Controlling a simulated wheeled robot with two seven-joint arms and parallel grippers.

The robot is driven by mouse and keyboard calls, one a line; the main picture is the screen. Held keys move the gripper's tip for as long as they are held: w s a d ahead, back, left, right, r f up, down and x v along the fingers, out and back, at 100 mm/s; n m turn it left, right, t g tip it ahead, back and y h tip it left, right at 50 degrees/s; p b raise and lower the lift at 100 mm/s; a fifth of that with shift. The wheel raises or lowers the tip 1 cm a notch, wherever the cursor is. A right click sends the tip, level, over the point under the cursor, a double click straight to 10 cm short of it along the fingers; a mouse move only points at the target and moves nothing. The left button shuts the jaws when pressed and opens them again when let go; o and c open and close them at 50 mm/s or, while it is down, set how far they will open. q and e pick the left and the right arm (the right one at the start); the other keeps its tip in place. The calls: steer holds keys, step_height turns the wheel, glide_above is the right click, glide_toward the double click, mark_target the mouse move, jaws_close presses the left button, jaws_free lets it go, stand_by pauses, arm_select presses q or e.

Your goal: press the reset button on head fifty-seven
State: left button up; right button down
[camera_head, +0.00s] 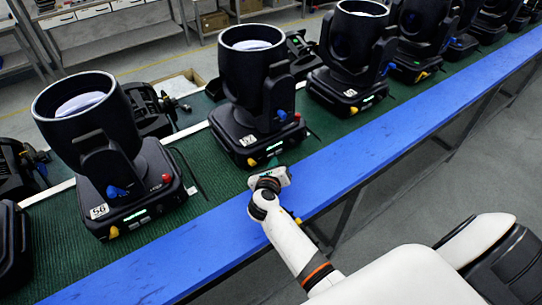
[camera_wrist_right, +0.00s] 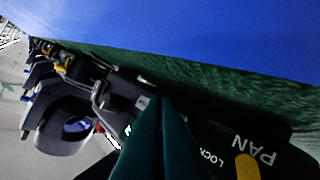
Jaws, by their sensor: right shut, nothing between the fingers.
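Head fifty-seven (camera_head: 262,95) is a black moving light in the middle of the row in the head view, its lens barrel tilted up. Its white number tag (camera_head: 249,140) and a lit green display (camera_head: 274,147) are on the front of its base. My right gripper (camera_head: 272,163) is shut and empty, close in front of that base. In the right wrist view the shut dark green fingers (camera_wrist_right: 165,125) cover part of a black panel marked PAN LOCK, with a yellow lever (camera_wrist_right: 247,166). I cannot pick out the reset button or tell whether the fingertips touch anything. My left gripper is out of view.
Head fifty-six (camera_head: 100,140) stands to the left and another similar head (camera_head: 352,55) to the right. Several more follow along the green belt (camera_head: 215,182). A blue rail (camera_head: 160,250) runs along the near side. Shelves (camera_head: 105,25) stand behind.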

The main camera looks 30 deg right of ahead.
steer(key=shift+w, duration=0.4)
stand_by(0.4)
steer(key=shift+s+r, duration=0.1)
steer(key=shift+s+p, duration=0.5)
steer(key=shift+p, duration=0.2)
steer(key=shift+s, duration=0.25)
